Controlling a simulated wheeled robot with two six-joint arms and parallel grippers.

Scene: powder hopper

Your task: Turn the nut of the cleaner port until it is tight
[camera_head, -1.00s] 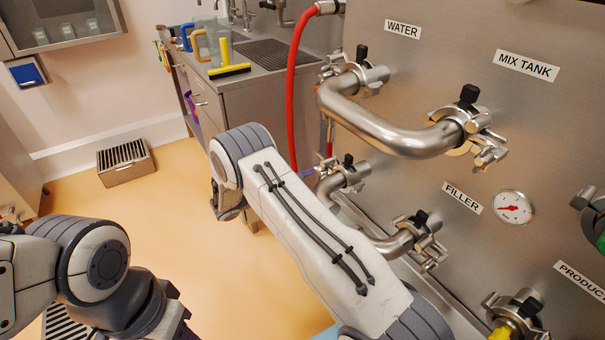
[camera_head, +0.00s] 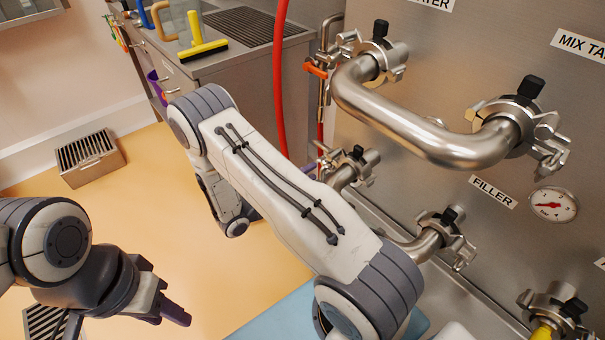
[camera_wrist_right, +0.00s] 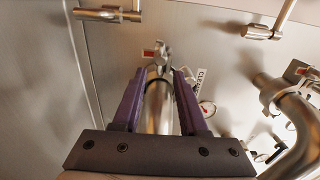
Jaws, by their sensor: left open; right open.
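In the right wrist view, a steel pipe (camera_wrist_right: 158,108) runs between the two purple fingers of my right gripper (camera_wrist_right: 155,85). A clamp with a nut (camera_wrist_right: 161,52) is at its far end, beyond the fingertips. A partly covered label beginning "CLE" (camera_wrist_right: 200,79) stands beside it, so this looks like the cleaner port. My right gripper is open, with a finger on each side of the pipe; contact cannot be told. In the head view, my right forearm hides most of this gripper and the cleaner port. My left gripper (camera_head: 172,308) is open and empty over the floor at lower left.
A large bent pipe (camera_head: 420,125) with clamps juts from the steel panel (camera_head: 450,70) at right. The lower FILLER pipe (camera_head: 424,243) and a gauge (camera_head: 553,204) are near. A red hose (camera_head: 280,80) hangs beside the sink cabinet (camera_head: 215,75).

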